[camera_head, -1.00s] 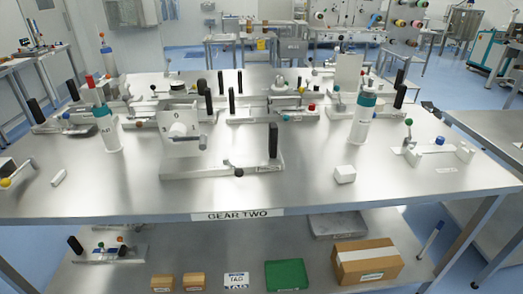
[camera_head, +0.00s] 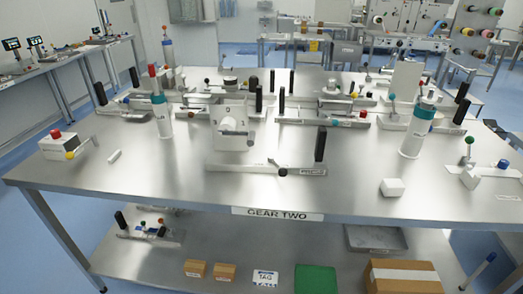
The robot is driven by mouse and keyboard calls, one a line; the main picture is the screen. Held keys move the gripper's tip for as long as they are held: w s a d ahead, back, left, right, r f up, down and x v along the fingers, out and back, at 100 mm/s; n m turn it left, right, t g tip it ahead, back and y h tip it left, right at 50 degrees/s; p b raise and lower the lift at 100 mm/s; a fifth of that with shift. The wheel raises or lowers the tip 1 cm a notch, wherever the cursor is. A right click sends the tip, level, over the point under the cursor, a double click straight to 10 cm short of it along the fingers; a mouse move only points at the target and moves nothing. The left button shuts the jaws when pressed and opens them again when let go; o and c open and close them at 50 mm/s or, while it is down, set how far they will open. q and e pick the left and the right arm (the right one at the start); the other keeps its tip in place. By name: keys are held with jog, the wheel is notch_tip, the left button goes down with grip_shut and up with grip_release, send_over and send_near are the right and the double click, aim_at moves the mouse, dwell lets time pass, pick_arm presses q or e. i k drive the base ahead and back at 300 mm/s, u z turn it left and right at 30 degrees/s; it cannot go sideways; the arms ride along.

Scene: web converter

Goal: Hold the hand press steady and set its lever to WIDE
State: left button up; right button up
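Several small lever fixtures stand on the steel table (camera_head: 110,190); I cannot tell which is the hand press, and no WIDE mark is readable. The front centre fixture has a flat base (camera_head: 235,169) with a black upright handle (camera_head: 320,145) and a small dark knob. Its end label is too small to read. Right behind it stands a white plate (camera_head: 229,111) with a round hub and small marks. At the left end is a white box (camera_head: 56,148) with a red knob and a yellow-tipped lever. At the right is a fixture (camera_head: 478,178) with green and blue knobs. Neither gripper is in view.
White bottles with teal bands stand at left (camera_head: 162,117) and right (camera_head: 417,131). White blocks (camera_head: 393,187) (camera_head: 114,156) lie near the front. The lower shelf holds boxes (camera_head: 402,277) and a green item (camera_head: 315,279). The front table strip is mostly clear.

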aim_at(283, 172)
jog(key=z, duration=1.3)
jog(key=i, duration=1.35)
jog(key=u, duration=1.85)
jog(key=k, duration=0.4)
jog(key=z, duration=1.55)
jog(key=k, duration=0.25)
